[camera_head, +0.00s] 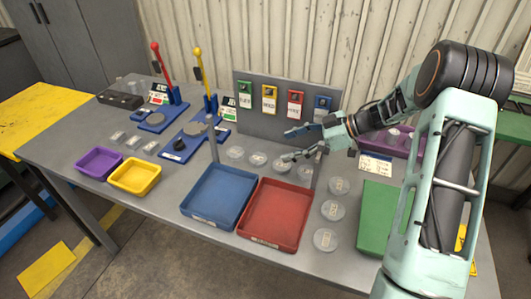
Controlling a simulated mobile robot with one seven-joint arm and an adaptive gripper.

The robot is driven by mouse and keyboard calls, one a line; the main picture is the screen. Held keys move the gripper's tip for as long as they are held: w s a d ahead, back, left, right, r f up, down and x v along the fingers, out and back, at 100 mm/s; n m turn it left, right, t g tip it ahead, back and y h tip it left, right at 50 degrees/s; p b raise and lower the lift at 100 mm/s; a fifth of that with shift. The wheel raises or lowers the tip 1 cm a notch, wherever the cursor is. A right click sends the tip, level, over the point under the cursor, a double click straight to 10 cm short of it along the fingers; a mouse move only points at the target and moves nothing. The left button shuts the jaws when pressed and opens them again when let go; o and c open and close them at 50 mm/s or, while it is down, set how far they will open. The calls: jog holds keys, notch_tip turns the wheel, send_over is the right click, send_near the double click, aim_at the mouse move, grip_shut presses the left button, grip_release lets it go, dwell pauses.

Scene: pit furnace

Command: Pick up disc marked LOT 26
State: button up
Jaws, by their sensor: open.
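Several clear round discs with small pale labels lie on the grey table. One row runs below the grey upright panel, with discs at the left (235,153), middle (258,159) and right (281,167). Others form a column to the right of the red tray, at the top (339,185), middle (333,210) and bottom (325,239). The lettering is too small to read, so I cannot tell which disc is LOT 26. My gripper (289,145) is open and empty, its fingers pointing left over the row, partly covering the discs there.
Blue (220,196) and red (275,214) trays stand in front of the row. Purple (99,163) and yellow (134,176) bins sit left. Lever presses (175,94) stand behind. The grey panel (275,119) rises behind the gripper. A green tray (375,216) lies right, partly hidden.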

jog(key=shift+d+f+m, duration=0.3)
jog(key=shift+d+f, duration=0.1)
jog(key=shift+d, duration=0.05)
jog(key=shift+f, duration=0.2)
send_near(259, 158)
jog(key=shift+x, duration=3.85)
jog(key=shift+d+f, duration=0.1)
jog(key=c, duration=1.5)
jog(key=shift+c, duration=0.4)
